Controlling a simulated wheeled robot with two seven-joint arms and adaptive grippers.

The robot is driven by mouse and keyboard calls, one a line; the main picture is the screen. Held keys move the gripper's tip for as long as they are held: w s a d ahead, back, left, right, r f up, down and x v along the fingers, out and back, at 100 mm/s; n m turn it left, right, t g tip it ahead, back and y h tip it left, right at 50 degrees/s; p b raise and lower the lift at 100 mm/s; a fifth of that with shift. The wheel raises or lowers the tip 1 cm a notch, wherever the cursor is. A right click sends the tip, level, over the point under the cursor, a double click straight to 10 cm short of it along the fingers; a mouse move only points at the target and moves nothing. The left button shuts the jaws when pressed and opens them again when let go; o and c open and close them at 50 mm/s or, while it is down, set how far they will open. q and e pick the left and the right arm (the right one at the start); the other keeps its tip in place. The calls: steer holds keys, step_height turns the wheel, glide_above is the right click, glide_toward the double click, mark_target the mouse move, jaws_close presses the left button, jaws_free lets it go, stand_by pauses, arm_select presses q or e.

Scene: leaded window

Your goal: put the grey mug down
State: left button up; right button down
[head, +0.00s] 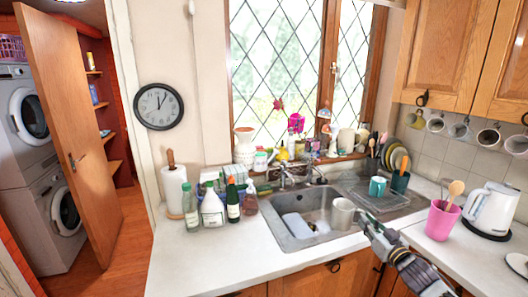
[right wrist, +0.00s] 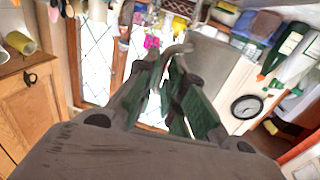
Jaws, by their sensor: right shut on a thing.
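The grey mug (head: 343,213) shows in the head view at the right side of the sink basin, with its opening facing up. My right gripper (head: 366,220) comes in from the lower right and is shut on the mug's right side. I cannot tell how high the mug is over the sink. In the right wrist view my gripper's green-padded fingers (right wrist: 170,85) show in the middle, and I cannot make out the mug clearly there. My left gripper is not in view.
The sink (head: 300,243) has a white item in its basin. A teal mug (head: 377,186) stands on the drainer behind. A pink utensil cup (head: 440,219) and white kettle (head: 491,209) stand at right. Several bottles (head: 212,208) stand left. The counter (head: 215,258) at front left is clear.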

mark_target(343, 224)
steer(key=s+a, duration=0.1)
steer(key=a, duration=0.1)
steer(key=s+a+f, duration=0.1)
steer(key=a, duration=0.1)
steer(key=s+a, duration=0.2)
steer(key=shift+a+f, duration=0.2)
steer(key=shift+a, duration=0.2)
steer(key=s+a+f+m+h, duration=0.1)
steer(key=s+a+f, duration=0.2)
steer(key=s+f, duration=0.4)
steer(key=s+a+f+m+h, duration=0.1)
steer(key=s+a+f+h, duration=0.1)
steer(key=s+a+f, duration=0.2)
step_height(343, 224, down, 4)
steer(key=s, duration=0.2)
steer(key=shift+s+f, duration=0.15)
steer(key=shift+s, duration=0.25)
steer(key=shift+d, duration=0.1)
